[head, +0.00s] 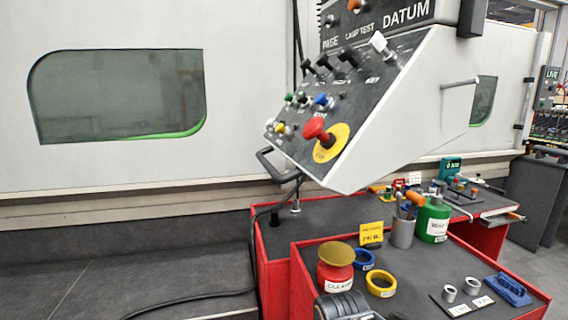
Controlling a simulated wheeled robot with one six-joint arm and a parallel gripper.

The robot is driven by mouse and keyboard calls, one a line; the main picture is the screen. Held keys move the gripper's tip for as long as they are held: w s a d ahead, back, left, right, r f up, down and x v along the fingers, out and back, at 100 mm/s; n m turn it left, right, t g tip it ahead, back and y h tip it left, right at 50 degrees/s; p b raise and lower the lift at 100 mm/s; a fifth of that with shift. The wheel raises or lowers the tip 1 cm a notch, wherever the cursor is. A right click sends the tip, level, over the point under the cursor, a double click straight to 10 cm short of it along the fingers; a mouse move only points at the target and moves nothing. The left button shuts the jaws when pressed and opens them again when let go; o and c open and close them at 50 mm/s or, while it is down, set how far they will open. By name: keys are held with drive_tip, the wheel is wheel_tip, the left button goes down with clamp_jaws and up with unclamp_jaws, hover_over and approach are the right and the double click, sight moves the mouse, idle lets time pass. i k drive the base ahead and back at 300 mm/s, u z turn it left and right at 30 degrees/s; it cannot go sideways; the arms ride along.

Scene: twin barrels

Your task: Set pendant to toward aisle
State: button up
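The pendant (400,120) is a light grey, wedge-shaped control box in the upper middle of the head view. Its dark sloped face (318,112) is turned to the left and carries a red mushroom button (315,129) on a yellow disc, small coloured knobs and black levers. A dark bar handle (272,168) sticks out at its lower left edge. A thin metal rod (460,83) sticks out of its right side. My gripper cannot be made out. A dark ribbed part is cut off at the bottom edge; I cannot tell what it is.
A red-sided cart (281,275) below the pendant bears a red pot (335,270), yellow ring (381,284), blue ring (363,260), green can (433,221) and grey tool cup (401,232). A white machine wall (110,110) with a window stands behind. A cable runs down left.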

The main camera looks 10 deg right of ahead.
sight(381, 115)
drive_tip(key=z, duration=0.1)
drive_tip(key=k, duration=0.95)
drive_tip(key=u, duration=1.15)
drive_tip(key=i, duration=1.4)
drive_tip(key=z, duration=0.8)
